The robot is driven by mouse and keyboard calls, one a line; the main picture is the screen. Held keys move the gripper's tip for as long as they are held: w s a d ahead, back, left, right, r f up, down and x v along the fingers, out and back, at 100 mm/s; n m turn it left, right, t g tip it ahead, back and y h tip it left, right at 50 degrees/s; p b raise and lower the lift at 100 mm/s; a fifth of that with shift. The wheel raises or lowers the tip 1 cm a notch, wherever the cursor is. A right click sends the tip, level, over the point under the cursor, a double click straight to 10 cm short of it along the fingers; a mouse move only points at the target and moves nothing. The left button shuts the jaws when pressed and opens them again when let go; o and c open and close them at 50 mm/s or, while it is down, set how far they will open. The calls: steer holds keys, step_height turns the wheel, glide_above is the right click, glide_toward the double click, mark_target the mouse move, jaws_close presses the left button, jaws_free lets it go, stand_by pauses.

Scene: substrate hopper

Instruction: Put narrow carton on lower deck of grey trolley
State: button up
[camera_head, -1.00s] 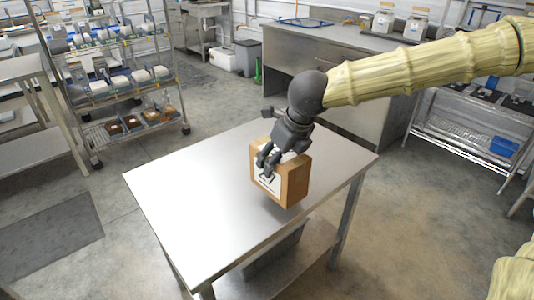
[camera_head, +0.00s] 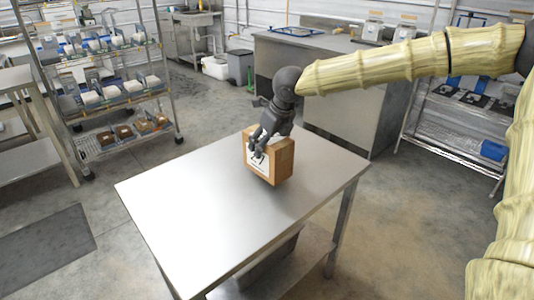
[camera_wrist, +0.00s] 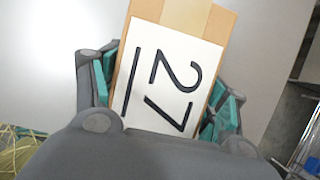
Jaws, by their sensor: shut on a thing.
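A brown narrow carton (camera_head: 283,163) with a white label is at the far right part of the steel table, in the head view. My gripper (camera_head: 258,153) is shut on it from above and its fingers cover part of the label. The carton looks slightly tilted; I cannot tell whether it clears the table top. In the wrist view the carton (camera_wrist: 205,18) sits between the fingers of my gripper (camera_wrist: 165,92), with "27" on its white label. I cannot identify a grey trolley with certainty in these frames.
The steel table (camera_head: 190,215) is otherwise bare, with a dark bin on its lower shelf. A wire rack (camera_head: 100,103) with several packs stands at back left. A workbench (camera_head: 330,50) stands behind, and another rack (camera_head: 455,145) at right. Open floor lies left of the table.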

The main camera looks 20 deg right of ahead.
step_height(320, 180, down, 3)
steer(key=shift+f, duration=0.2)
steer(key=shift+s, duration=0.1)
steer(key=o, duration=1.8)
steer(key=shift+o, duration=0.2)
